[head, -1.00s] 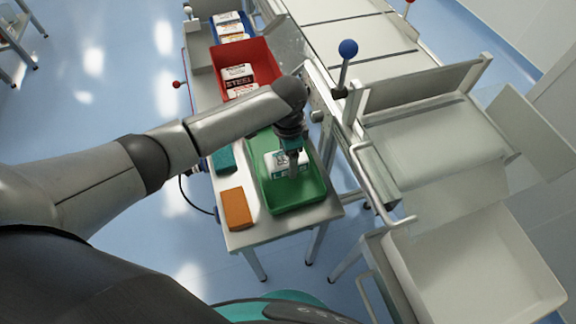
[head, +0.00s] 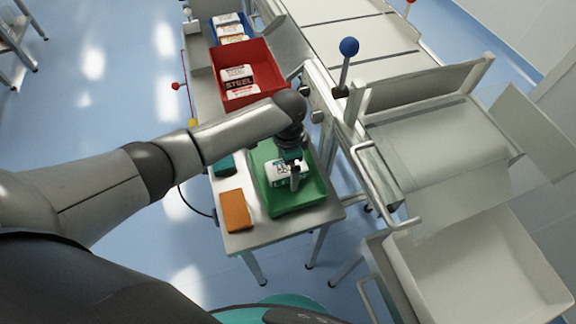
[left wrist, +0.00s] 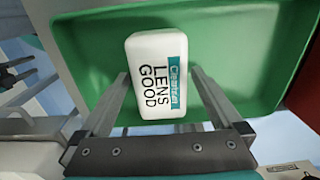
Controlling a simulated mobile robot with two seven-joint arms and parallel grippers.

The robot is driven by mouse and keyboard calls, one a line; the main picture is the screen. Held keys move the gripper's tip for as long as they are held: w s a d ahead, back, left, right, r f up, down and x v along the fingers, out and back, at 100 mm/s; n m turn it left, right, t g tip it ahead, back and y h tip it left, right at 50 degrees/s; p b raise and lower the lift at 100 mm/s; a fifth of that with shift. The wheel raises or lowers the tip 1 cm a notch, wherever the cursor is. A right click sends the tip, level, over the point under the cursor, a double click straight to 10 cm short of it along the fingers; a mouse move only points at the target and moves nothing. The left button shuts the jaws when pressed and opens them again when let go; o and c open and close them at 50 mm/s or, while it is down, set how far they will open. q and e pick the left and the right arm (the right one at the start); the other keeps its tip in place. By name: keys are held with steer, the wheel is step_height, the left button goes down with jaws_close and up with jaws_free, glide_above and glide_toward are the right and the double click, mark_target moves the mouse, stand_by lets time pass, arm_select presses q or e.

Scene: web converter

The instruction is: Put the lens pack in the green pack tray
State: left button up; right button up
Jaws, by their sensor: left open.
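The lens pack (head: 284,172) is a white pack with a teal band and the words LENS GOOD. It is inside the green pack tray (head: 308,193), and the left wrist view shows the pack (left wrist: 155,75) over the green floor of the tray (left wrist: 225,40). My left gripper (head: 294,180) is over the tray at the pack. Its fingers (left wrist: 160,95) are spread on either side of the pack, with a visible gap on the right. The pack's underside is hidden. My right gripper does not show.
A red tray (head: 266,57) with white packs stands behind the green tray, and a blue tray (head: 246,30) is farther back. An orange block (head: 236,210) and a teal block (head: 224,166) lie left of the green tray. A machine with a blue-knobbed lever (head: 348,47) stands to the right.

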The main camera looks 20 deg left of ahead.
arm_select(q)
steer(key=shift+r, duration=0.1)
step_height(320, 180, up, 12)
steer(key=p, duration=0.4)
stand_by(1.3)
